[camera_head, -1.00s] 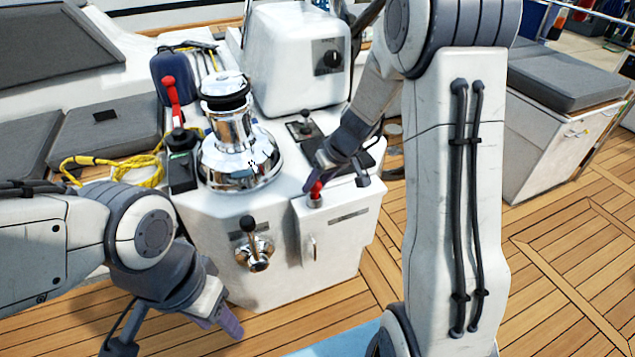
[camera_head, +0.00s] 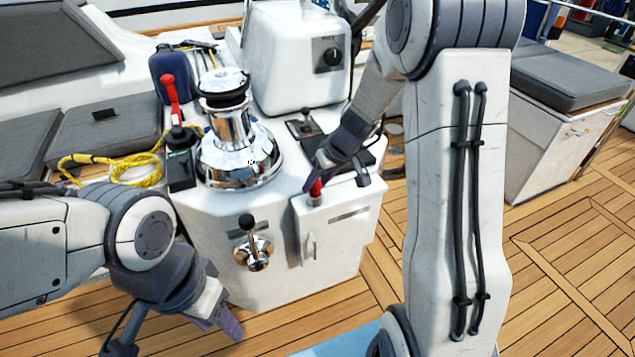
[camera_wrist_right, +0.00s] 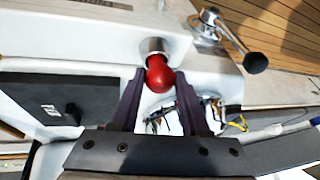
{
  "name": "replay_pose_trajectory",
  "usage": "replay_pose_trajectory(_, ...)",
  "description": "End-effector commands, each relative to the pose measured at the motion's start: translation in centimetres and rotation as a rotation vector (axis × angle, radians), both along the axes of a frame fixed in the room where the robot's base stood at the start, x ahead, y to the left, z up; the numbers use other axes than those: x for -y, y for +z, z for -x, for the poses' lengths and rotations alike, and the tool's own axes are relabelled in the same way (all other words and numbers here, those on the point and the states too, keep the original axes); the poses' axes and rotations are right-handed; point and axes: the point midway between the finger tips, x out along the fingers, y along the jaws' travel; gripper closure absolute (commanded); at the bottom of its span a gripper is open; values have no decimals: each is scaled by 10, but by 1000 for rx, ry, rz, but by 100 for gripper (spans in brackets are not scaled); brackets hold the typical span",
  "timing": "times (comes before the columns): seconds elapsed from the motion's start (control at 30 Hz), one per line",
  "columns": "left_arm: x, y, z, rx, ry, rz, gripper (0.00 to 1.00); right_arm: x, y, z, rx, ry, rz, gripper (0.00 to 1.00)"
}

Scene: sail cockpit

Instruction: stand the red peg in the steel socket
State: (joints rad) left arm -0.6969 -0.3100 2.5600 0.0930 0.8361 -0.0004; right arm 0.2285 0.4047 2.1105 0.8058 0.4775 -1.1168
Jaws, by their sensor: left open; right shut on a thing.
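The red peg (camera_head: 316,188) shows at the front right of the white console, under my right gripper (camera_head: 334,178). In the right wrist view the round red end of the peg (camera_wrist_right: 159,74) lies between the fingertips of my right gripper (camera_wrist_right: 158,82), which is shut on it. The steel socket (camera_wrist_right: 155,46) is a short metal ring directly at the peg's far end; it also shows in the head view (camera_head: 314,201). The peg lines up with the socket's mouth, but how deep it sits is hidden. My left gripper (camera_head: 222,322) is open and empty, low in front of the console.
The console (camera_head: 205,230) carries a chrome winch (camera_head: 233,150), a red-handled lever (camera_head: 170,90), a black-knobbed lever (camera_head: 253,245) on its front and a small joystick (camera_head: 306,122). Yellow rope (camera_head: 125,168) lies at left. Wooden deck (camera_head: 560,260) is clear at right.

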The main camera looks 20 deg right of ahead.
Motion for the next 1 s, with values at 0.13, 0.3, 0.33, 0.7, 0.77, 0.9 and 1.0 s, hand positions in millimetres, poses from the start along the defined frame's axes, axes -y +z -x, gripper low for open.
replay_pose_trajectory(0.13, 0, -3, 0, 0, 0, 0, 50, 0, -1, 0, 1, 1, 0, 100)
replay_pose_trajectory(0.3, 0, -2, 0, 0, 0, 0, 50, 0, -1, 0, 1, 1, 0, 100)
replay_pose_trajectory(0.33, 0, -2, 0, 0, 0, 0, 50, 0, -1, 0, 1, 0, 0, 100)
replay_pose_trajectory(0.7, 0, -6, 0, 0, 0, 0, 50, 0, -2, 0, 1, 0, 1, 100)
replay_pose_trajectory(0.77, 0, -8, 0, 0, 0, 0, 50, 0, -2, 0, 1, 0, 1, 100)
replay_pose_trajectory(0.9, 0, -8, 0, 0, 0, 0, 50, 0, -1, 0, 1, 0, 1, 100)
replay_pose_trajectory(1.0, 0, -8, 0, 0, 0, 0, 50, 0, -1, 0, 1, -1, 1, 100)
